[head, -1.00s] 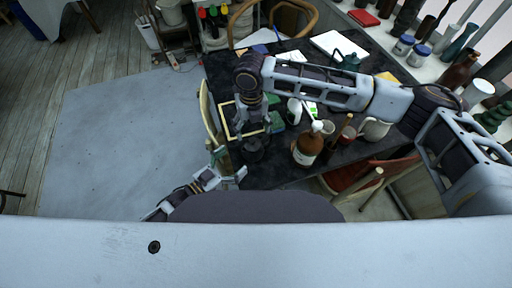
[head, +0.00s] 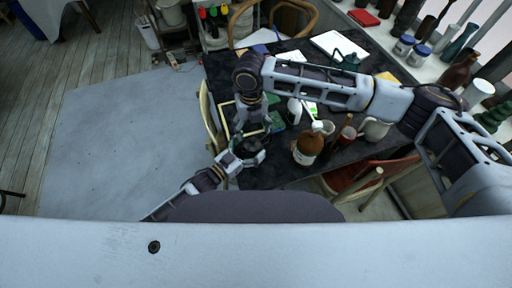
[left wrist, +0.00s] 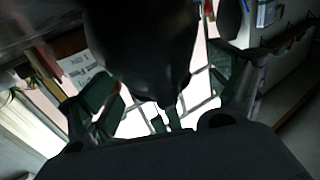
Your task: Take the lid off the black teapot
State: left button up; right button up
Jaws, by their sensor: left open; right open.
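The black teapot (head: 252,146) stands near the table's left front corner, partly covered by my grippers; its lid cannot be made out clearly. My left gripper (head: 247,155) has its open fingers at the teapot's near side. In the left wrist view, a large dark rounded shape (left wrist: 145,45), apparently the teapot, fills the space between the spread fingers of this gripper (left wrist: 168,95). Whether they touch it I cannot tell. My right gripper (head: 250,122) points down just beyond and above the teapot, open; its fingertips are hard to make out.
A brown bottle (head: 308,147) with a white top stands right of the teapot, near a white pitcher (head: 376,129). A chair (head: 207,115) is at the table's left edge. My right arm spans the table.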

pick_arm(q)
jog(key=shift+w+d, duration=0.5)
jog(key=c, duration=1.4)
jog(key=o, duration=1.4)
jog(key=shift+s+a, duration=0.1)
jog(key=shift+a, duration=0.05)
jog(key=v, duration=1.1)
jog(key=shift+s+a, duration=0.2)
jog(key=shift+s, duration=0.05)
